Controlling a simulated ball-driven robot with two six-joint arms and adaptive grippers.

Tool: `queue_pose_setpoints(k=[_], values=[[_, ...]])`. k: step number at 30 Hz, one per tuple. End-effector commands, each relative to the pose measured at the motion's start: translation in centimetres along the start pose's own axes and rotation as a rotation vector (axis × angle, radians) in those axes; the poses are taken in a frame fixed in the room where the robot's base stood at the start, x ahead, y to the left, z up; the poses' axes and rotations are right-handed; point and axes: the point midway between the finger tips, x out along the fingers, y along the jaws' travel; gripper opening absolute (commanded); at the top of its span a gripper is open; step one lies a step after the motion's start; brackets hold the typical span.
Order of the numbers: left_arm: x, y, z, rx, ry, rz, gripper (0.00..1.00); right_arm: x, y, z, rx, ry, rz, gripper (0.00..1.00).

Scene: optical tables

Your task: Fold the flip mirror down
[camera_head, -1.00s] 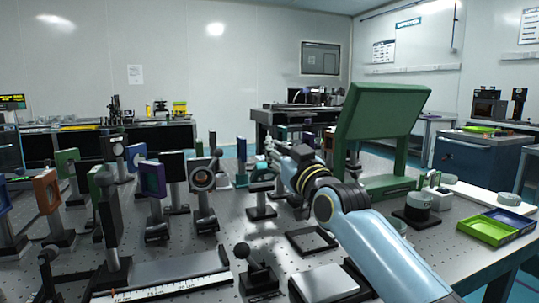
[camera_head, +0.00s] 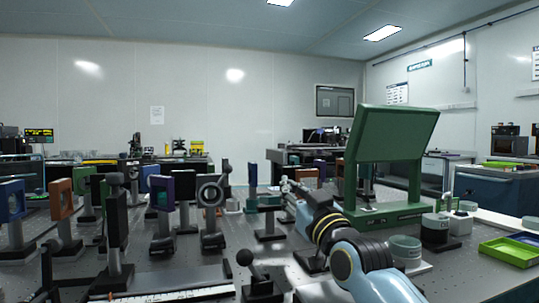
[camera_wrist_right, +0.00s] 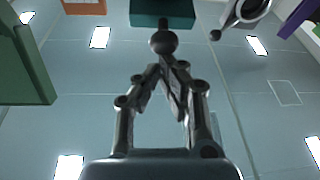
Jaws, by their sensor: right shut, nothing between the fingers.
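A dark flat frame on a post (camera_head: 268,206), which looks like the flip mirror, lies about level just left of my right gripper in the head view. My right gripper (camera_head: 287,187) reaches away from me over the table. In the right wrist view, its fingers (camera_wrist_right: 161,72) are drawn together with nothing held. A dark ball knob (camera_wrist_right: 162,43) shows just past the fingertips, with a teal block (camera_wrist_right: 162,12) beyond it. I cannot tell whether fingers and knob touch. My left gripper is not in view.
A large green tilted panel (camera_head: 398,135) stands right of my right arm. A ring mount (camera_head: 211,192) and other posts crowd the left. A ball-handled lever (camera_head: 247,260) stands in front. A green tray (camera_head: 508,252) lies at the right edge.

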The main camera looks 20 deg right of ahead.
Motion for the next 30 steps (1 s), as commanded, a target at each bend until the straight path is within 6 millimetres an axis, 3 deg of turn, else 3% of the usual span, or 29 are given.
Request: queue_pose_setpoints(k=[20, 30], values=[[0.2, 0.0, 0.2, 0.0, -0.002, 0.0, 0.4, 0.0, 0.0, -0.3, 0.0, 0.003, -0.001, 0.0], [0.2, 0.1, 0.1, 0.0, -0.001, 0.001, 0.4, 1.8, 0.9, -5.9, -0.001, 0.006, 0.0, 0.0]])
